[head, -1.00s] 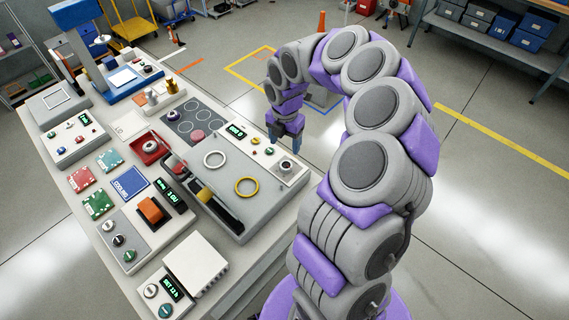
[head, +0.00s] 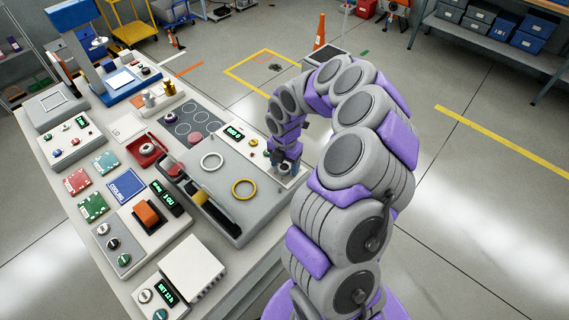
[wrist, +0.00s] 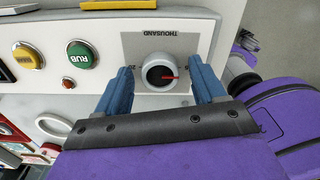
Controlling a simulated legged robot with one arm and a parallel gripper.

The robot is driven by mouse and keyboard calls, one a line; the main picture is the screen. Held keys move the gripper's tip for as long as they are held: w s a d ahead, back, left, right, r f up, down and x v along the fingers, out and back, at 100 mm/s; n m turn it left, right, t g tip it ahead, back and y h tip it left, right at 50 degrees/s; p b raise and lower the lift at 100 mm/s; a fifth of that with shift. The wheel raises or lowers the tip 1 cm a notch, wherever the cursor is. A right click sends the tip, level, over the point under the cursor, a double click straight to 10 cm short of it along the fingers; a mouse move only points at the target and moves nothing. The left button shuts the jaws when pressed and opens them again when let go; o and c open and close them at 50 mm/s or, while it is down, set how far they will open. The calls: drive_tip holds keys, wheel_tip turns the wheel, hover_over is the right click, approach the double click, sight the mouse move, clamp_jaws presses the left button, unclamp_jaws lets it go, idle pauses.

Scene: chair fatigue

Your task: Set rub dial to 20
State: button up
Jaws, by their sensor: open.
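My gripper (wrist: 160,80) is open, with one blue finger on each side of the dial. Contact cannot be told. In the head view my gripper (head: 284,165) is down at the panel's right end and partly hides the dial.
A green RUB button (wrist: 82,54), a yellow button (wrist: 26,55) and a small red button (wrist: 68,84) lie left of the dial. A green-lit display (head: 234,132) is on the same panel. Rings, levers and other control boxes crowd the bench leftwards; floor is open beyond its right edge.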

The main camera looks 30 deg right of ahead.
drive_tip(key=shift+a, duration=0.1)
drive_tip(key=c, duration=1.1)
drive_tip(key=shift+o, duration=0.2)
